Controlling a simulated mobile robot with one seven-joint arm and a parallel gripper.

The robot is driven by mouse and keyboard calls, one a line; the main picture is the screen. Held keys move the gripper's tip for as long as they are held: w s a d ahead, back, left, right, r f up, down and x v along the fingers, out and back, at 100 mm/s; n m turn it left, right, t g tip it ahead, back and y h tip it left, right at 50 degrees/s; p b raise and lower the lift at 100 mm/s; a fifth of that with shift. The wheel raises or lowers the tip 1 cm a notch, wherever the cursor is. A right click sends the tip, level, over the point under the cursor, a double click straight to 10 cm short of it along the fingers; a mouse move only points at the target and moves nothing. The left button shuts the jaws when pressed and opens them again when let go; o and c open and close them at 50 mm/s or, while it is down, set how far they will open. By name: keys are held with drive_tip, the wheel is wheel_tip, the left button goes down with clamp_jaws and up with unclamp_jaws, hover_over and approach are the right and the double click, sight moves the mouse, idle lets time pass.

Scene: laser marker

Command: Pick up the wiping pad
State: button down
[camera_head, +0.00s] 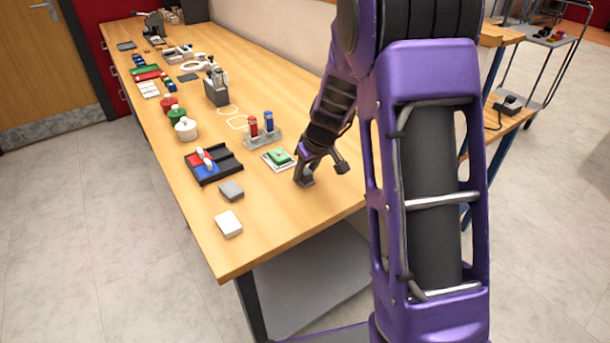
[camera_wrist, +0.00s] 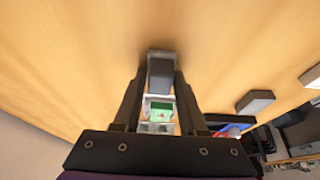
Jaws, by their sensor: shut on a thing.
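A small grey block, which I take to be the wiping pad (camera_wrist: 160,73), is between my fingertips in the wrist view. My gripper (camera_head: 305,178) is shut on it near the right edge of the wooden bench. In the head view the pad shows only as a small grey shape at the fingertips, partly covered by the fingers. It is at or just above the bench top; I cannot tell whether it touches.
A green piece on a white tray (camera_head: 266,161) lies just beyond my gripper. A grey block (camera_head: 231,190), a white block (camera_head: 228,224) and a black tray (camera_head: 229,165) lie to the left. A rack (camera_head: 262,139) with red and blue bottles stands behind.

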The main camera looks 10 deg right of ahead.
wheel_tip(320, 180, up, 10)
drive_tip(key=shift+r+p, duration=0.1)
drive_tip(key=shift+p, duration=0.65)
drive_tip(key=c, duration=1.2)
unclamp_jaws()
clamp_jaws()
